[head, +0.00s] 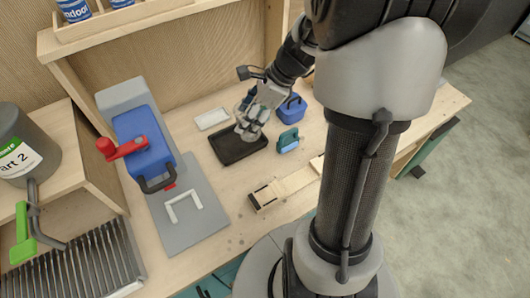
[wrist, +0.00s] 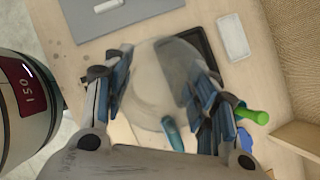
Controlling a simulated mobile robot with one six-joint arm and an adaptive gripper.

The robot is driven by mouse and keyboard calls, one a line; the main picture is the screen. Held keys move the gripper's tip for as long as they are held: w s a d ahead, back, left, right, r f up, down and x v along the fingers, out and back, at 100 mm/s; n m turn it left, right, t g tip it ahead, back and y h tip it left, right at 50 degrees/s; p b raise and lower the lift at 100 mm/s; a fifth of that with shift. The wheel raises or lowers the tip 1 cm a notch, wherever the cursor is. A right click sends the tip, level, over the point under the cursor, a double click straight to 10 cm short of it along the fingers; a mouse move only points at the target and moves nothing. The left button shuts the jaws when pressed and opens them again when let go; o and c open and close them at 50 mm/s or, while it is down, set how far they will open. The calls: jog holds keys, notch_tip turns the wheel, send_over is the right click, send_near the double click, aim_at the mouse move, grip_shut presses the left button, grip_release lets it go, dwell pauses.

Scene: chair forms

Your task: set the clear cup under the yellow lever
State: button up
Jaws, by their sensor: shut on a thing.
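My gripper (head: 258,100) is shut on the clear cup (head: 247,125) and holds it over the black tray (head: 236,154). In the wrist view the cup (wrist: 150,85) is a pale, see-through round shape between the two blue-grey fingers of my gripper (wrist: 160,88). Whether the cup touches the tray cannot be told. No yellow lever shows. A grey tank (head: 22,130) at the far left has a green lever (head: 22,240) below it, beside a bent spout. A blue machine (head: 142,135) has a red lever (head: 122,149).
A slatted grate (head: 75,262) lies below the tank. A white tray (head: 211,119), a blue box (head: 291,108), a teal object (head: 288,140) and a wooden piece with a black end (head: 285,188) lie around the black tray. A wooden shelf (head: 160,30) stands behind. The front bench is partly clear.

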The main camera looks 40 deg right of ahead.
aim_at(261, 110)
jog(key=d+r+m, duration=0.1)
jog(key=m, duration=0.1)
jog(key=s+d+m+t+h, duration=0.1)
jog(key=m, duration=0.1)
jog(key=shift+d+r+h, duration=0.3)
jog(key=shift+d+r, duration=0.1)
jog(key=shift+s+d+m+t, duration=0.1)
jog(key=shift+d+m+t, duration=0.2)
jog(key=shift+m, duration=0.1)
notch_tip(261, 110, down, 20)
jog(key=b, duration=1)
jog(key=shift+r, duration=0.1)
jog(key=shift+f+b, duration=0.2)
jog(key=shift+b, duration=0.1)
jog(key=o, duration=0.8)
jog(key=shift+c, duration=0.2)
